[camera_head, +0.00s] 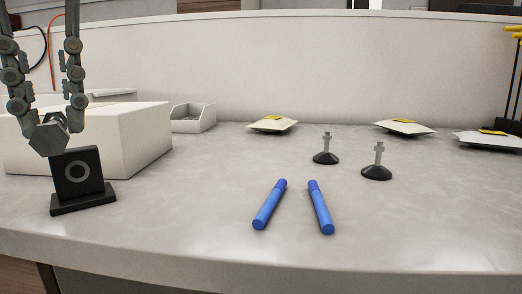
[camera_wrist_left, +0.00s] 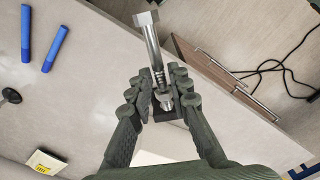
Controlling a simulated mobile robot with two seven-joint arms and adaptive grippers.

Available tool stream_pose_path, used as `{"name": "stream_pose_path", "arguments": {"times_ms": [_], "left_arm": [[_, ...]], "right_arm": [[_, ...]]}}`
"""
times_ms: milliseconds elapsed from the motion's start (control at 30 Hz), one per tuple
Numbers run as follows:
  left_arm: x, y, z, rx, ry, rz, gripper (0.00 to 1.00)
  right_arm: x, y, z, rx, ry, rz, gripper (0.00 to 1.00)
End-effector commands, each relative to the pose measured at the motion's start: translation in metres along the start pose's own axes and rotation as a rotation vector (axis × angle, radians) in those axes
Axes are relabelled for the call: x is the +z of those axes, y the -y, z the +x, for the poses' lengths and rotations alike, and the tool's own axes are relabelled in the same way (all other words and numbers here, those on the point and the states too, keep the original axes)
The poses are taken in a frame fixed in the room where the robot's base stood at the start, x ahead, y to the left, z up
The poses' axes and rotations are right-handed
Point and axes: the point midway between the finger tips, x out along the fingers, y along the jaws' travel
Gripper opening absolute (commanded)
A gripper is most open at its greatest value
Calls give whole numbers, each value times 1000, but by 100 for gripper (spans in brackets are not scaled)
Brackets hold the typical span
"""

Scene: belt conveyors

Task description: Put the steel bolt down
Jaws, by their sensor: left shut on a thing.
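My left gripper (camera_head: 45,115) is shut on the steel bolt (camera_head: 48,139) at the left of the head view. The bolt's grey hex head faces out toward the near side, and the bolt is just above a black stand (camera_head: 82,172) with a ring mark. In the left wrist view my left gripper (camera_wrist_left: 164,102) pinches the threaded end, and the bolt's (camera_wrist_left: 153,45) shank and head stick out beyond the fingers. I cannot tell whether bolt and stand touch. My right gripper is not in view.
A white box (camera_head: 130,135) stands close behind the gripper, with a grey bin (camera_head: 192,118) beside it. Two blue markers (camera_head: 269,205) (camera_head: 321,207) lie at front centre. Two black-based pegs (camera_head: 326,150) (camera_head: 377,165) and several white pouches (camera_head: 273,124) are farther back. The front left-centre tabletop is clear.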

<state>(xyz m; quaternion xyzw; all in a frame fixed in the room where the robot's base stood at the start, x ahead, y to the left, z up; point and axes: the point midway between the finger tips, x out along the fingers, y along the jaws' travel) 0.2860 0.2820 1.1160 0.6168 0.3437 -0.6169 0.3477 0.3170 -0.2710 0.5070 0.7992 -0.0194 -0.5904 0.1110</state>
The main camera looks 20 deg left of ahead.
Motion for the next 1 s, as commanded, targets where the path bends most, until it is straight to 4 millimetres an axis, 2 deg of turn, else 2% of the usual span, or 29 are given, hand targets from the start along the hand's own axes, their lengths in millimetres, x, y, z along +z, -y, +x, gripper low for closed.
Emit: {"name": "stream_pose_path", "arguments": {"times_ms": [167,267,500,633,867,1000], "left_arm": [[-2,-8,6,-4,0,0,0],[-5,-26,18,-7,2,0,0],[-15,-80,51,-7,1,0,0],[-19,-102,63,-4,0,0,0],[-21,-115,75,-1,0,1,0],[-21,-114,93,-1,2,2,0]], "right_arm": [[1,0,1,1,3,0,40],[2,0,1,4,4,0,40],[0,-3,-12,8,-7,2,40],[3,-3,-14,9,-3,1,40],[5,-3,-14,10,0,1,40],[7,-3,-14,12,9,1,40]]}}
